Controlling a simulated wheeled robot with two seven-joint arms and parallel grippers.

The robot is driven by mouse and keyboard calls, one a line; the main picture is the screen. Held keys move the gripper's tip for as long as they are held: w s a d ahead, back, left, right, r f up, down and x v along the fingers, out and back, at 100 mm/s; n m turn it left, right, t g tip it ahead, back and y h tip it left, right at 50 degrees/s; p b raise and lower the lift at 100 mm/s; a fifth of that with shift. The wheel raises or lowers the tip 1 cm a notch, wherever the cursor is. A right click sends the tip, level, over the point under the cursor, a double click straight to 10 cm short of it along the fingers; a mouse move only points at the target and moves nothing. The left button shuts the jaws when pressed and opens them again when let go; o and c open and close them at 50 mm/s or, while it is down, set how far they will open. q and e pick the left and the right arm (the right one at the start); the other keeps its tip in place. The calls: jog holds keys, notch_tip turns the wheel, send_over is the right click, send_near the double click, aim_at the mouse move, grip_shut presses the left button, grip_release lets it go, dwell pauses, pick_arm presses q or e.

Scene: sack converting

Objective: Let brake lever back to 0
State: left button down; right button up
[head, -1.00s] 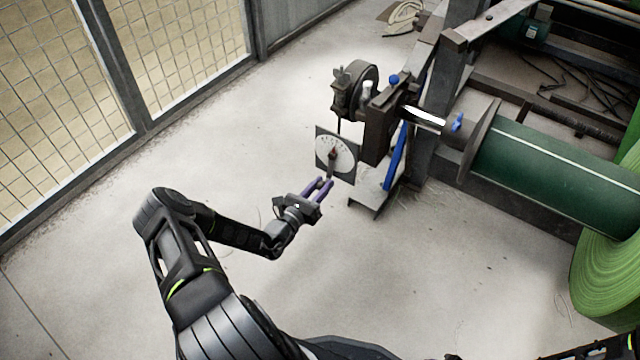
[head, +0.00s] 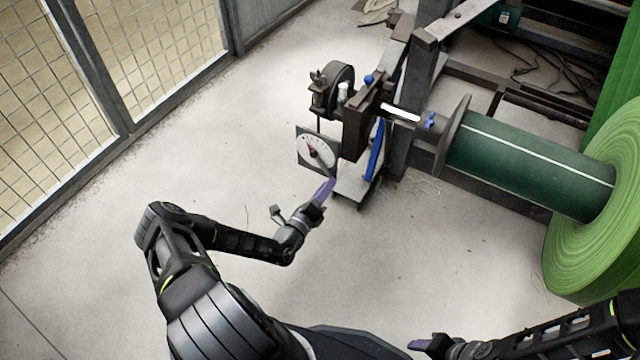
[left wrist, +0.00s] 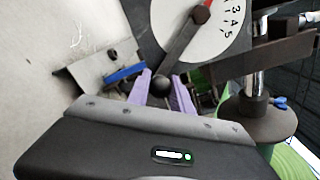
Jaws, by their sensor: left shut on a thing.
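The brake dial (head: 311,167) is a dark square plate with a round white face and a reddish hub. In the left wrist view the white face (left wrist: 222,42) shows numbers around 3, 4 and 5. The brake lever (left wrist: 180,45) runs from the hub down to a black ball knob (left wrist: 163,85). My left gripper (head: 328,186) is at the lever's lower end, below and right of the dial. Its purple fingers (left wrist: 163,92) are shut on the knob. The exact reading is unclear. My right gripper (head: 419,344) is low in the head view, away from the brake; its jaw gap is not clear.
The brake stand and steel frame (head: 420,80) stand behind the dial. A dark green roller (head: 530,165) with a large green roll (head: 590,235) lies to the right. A mesh fence (head: 60,120) runs along the left. The concrete floor (head: 235,175) around the arm is clear.

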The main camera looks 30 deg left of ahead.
pick_arm(q)
jog(key=shift+d+r+n, duration=0.35)
jog(key=shift+d+n, duration=0.1)
jog(key=shift+n, duration=0.15)
jog(key=c, duration=1.1)
grip_release()
jog(key=shift+c, duration=0.2)
jog(key=shift+s+p, duration=0.45)
jog(key=shift+s, duration=0.1)
jog(key=s+p, duration=0.1)
jog(key=s, duration=0.5)
jog(key=shift+s, duration=0.35)
jog(key=shift+d, duration=0.2)
